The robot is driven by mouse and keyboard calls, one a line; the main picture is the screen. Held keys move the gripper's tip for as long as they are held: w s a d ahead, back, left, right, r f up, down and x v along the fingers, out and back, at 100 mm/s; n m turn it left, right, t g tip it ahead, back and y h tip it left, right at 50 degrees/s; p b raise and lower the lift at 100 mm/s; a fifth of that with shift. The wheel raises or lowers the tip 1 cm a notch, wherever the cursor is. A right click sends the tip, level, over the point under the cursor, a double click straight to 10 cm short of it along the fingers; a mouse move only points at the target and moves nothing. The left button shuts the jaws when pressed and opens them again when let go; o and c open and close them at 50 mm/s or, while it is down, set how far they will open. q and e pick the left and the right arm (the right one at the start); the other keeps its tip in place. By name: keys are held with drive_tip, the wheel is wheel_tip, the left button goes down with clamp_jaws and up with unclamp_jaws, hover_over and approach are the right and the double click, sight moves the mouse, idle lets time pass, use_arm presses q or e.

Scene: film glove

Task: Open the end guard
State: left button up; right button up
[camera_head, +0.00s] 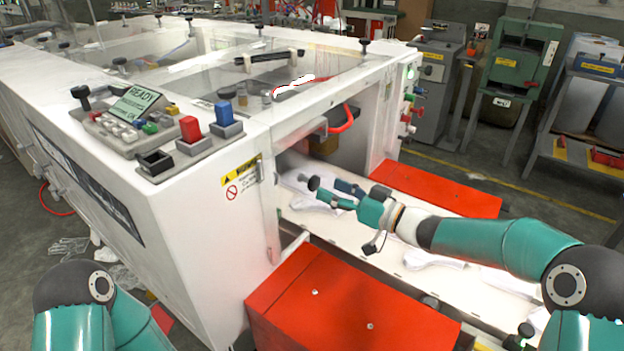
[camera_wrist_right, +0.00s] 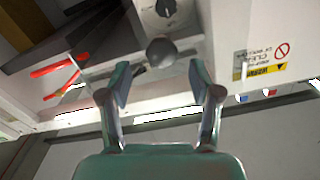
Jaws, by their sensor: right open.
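The end guard (camera_head: 296,163) seems to be a clear pane across the opening at the near end of the white machine. Its edges are hard to make out, but it appears to hang down. A dark round knob (camera_head: 314,183) stands out in front of the opening; it also shows in the right wrist view (camera_wrist_right: 161,52). My right gripper (camera_head: 341,194) is open and empty, just right of the knob. In the wrist view its fingers (camera_wrist_right: 160,80) are spread either side of the line to the knob, which sits beyond their tips. My left gripper is out of view.
Red boxes (camera_head: 340,300) flank the white conveyor (camera_head: 400,262), which carries pale gloves (camera_head: 432,260). A control panel (camera_head: 150,130) with red and blue buttons sits on the machine's top left. A red handle (camera_head: 343,120) shows inside the opening.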

sight(318, 183)
drive_tip(key=x, duration=0.5)
drive_tip(key=shift+w+a+p, duration=0.2)
drive_tip(key=shift+a+p, duration=0.15)
drive_tip(key=shift+c, duration=0.2)
drive_tip(key=shift+d, duration=0.1)
clamp_jaws()
